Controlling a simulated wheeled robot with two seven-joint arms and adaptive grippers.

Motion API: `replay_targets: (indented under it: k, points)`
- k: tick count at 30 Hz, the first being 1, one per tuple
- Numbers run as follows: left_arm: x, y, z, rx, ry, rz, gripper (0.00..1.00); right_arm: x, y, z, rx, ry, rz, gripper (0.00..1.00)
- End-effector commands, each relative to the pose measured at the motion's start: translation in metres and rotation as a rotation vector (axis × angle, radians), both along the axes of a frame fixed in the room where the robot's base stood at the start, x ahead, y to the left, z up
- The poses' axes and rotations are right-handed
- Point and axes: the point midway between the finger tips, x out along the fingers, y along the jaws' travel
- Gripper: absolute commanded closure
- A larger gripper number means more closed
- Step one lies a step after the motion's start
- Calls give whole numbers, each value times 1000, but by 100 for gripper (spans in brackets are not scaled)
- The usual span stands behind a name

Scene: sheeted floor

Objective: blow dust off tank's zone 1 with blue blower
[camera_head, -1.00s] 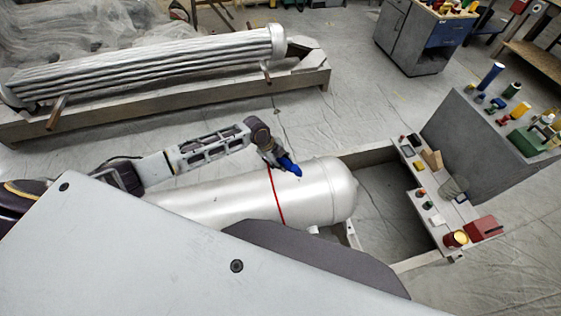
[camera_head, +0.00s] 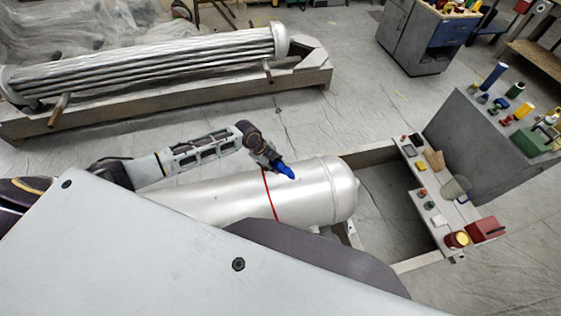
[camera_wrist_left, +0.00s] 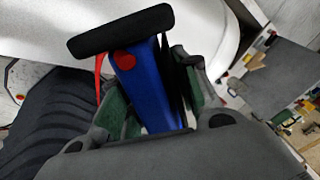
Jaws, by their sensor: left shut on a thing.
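The silver tank (camera_head: 320,195) lies on its side in a frame in the head view, with a red line (camera_head: 270,195) around it. My left gripper (camera_head: 271,160) is over the tank's upper side near the red line. It is shut on the blue blower (camera_head: 284,170), which points to the right, close above the tank; I cannot tell whether it touches. In the left wrist view the blue blower (camera_wrist_left: 147,88) sits between the green-padded fingers, with a black end piece and a red spot. No zone label is readable. My right gripper is not in view.
A narrow shelf board (camera_head: 432,195) with small items, a red box (camera_head: 484,229) and a yellow can (camera_head: 457,239) stands right of the tank. A grey bench (camera_head: 470,150) with bottles is beyond. A tube bundle (camera_head: 150,65) lies at the back left.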

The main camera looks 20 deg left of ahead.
Motion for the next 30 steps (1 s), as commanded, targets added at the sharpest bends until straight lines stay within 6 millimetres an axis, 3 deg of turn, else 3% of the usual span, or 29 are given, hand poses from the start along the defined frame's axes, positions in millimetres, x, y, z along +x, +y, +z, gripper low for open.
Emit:
replay_targets:
  k: [14, 30]
  points:
    - [-40, 60, 4, 2, -1, 0, 77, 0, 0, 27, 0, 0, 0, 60]
    - [-79, 119, 1, 2, -1, 0, 77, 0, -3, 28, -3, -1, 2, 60]
